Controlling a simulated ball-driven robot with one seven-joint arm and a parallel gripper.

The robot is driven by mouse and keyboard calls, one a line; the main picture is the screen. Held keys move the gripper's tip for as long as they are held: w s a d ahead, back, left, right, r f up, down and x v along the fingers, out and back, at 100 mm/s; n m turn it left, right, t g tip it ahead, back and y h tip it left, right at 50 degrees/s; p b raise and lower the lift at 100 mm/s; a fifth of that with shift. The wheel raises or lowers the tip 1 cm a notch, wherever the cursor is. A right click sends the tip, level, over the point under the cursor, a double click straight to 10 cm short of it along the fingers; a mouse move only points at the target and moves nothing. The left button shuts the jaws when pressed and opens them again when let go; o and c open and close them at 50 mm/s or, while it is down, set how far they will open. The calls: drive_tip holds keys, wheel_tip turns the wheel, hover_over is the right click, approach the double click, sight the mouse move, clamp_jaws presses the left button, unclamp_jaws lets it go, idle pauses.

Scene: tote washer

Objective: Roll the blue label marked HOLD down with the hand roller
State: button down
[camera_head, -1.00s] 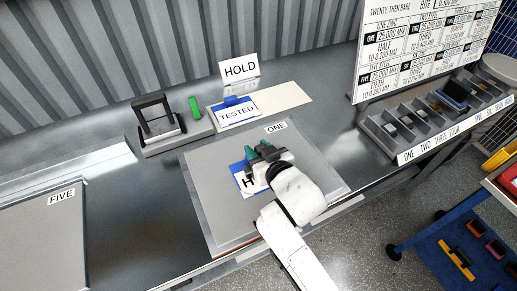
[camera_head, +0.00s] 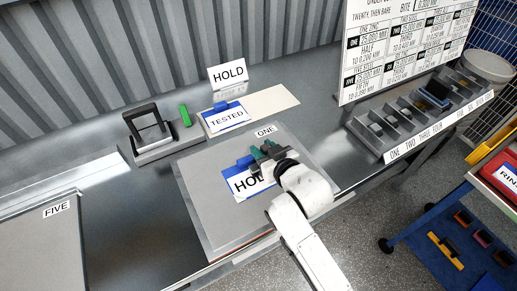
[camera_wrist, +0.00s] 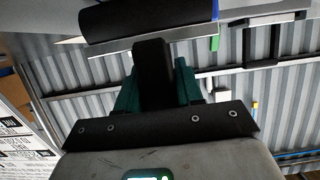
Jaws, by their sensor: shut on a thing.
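The blue label marked HOLD (camera_head: 236,184), white with blue edges, lies on the grey plate marked ONE (camera_head: 205,215). Its right part is hidden behind my gripper (camera_head: 263,155), so only "HO" reads clearly. My gripper has teal fingers and is over the label's right side. In the wrist view my gripper (camera_wrist: 155,90) is shut on the black handle of the hand roller (camera_wrist: 145,19). The roller's dark cylinder lies across the top of that view, beside a bit of blue. I cannot tell whether the roller presses on the label.
A block with a TESTED label (camera_head: 227,119) and a HOLD sign (camera_head: 228,75) stand behind the plate. A black-framed stand (camera_head: 149,131) is at back left, plate FIVE (camera_head: 40,245) at left. A slotted rack (camera_head: 410,118) stands right. Bare metal bench lies between the plates.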

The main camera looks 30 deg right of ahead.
drive_tip(key=shift+d+p, duration=0.7)
drive_tip(key=shift+d, duration=0.95)
drive_tip(key=shift+a+f+b, duration=0.1)
drive_tip(key=shift+a+b, duration=0.95)
drive_tip(key=shift+a, duration=2.4)
drive_tip(key=shift+a+b, duration=2)
drive_tip(key=shift+a, duration=2.15)
drive_tip(key=shift+d, duration=0.1)
drive_tip(key=shift+d+r+p, duration=0.2)
drive_tip(key=shift+d+p, duration=3.6)
drive_tip(key=shift+d, duration=2.5)
drive_tip(key=shift+d+f+p, duration=0.1)
drive_tip(key=shift+d+p, duration=0.45)
drive_tip(key=shift+d, duration=0.65)
drive_tip(key=shift+a, duration=0.1)
